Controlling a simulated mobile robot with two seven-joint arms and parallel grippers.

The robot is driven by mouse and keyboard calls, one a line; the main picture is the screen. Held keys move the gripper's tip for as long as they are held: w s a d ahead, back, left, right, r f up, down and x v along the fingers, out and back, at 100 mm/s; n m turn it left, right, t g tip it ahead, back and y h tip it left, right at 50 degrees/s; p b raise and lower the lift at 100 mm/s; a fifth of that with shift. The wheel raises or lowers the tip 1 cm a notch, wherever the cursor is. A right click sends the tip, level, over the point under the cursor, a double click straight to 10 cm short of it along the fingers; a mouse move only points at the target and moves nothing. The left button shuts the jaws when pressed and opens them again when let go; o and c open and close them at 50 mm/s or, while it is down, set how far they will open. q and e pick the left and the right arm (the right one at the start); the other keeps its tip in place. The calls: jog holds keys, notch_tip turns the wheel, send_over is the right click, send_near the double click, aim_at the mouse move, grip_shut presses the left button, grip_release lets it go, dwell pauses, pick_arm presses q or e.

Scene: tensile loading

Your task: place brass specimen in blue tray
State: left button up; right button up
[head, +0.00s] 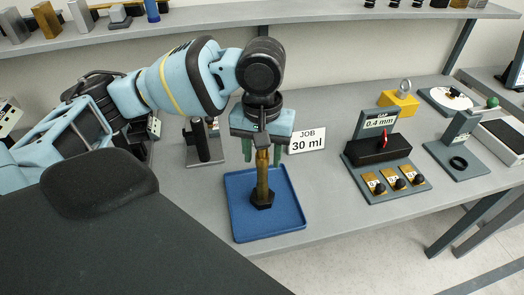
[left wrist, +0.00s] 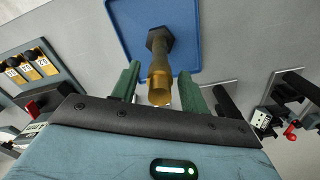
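The brass specimen (head: 263,178) is a gold-coloured bar with a dark hexagonal foot. It stands upright inside the blue tray (head: 237,226), near the tray's middle. My left gripper (head: 262,156) is above the tray with its green fingers on either side of the specimen's upper end. In the left wrist view the specimen (left wrist: 158,72) lies between the fingertips, with a gap to each finger, so the gripper is open. The blue tray (left wrist: 207,40) also shows there behind the specimen. My right gripper is not in view.
A "JOB 30 ml" card (head: 307,140) stands behind the tray. A dark fixture (head: 380,149) marked 0.4 mm is to the right, and a stand (head: 204,148) is at the back left. The table is clear between tray and fixture.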

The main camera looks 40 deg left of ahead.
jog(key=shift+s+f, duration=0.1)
pick_arm(q)
jog(key=shift+r, duration=0.1)
notch_tip(320, 180, up, 12)
jog(key=p, duration=0.2)
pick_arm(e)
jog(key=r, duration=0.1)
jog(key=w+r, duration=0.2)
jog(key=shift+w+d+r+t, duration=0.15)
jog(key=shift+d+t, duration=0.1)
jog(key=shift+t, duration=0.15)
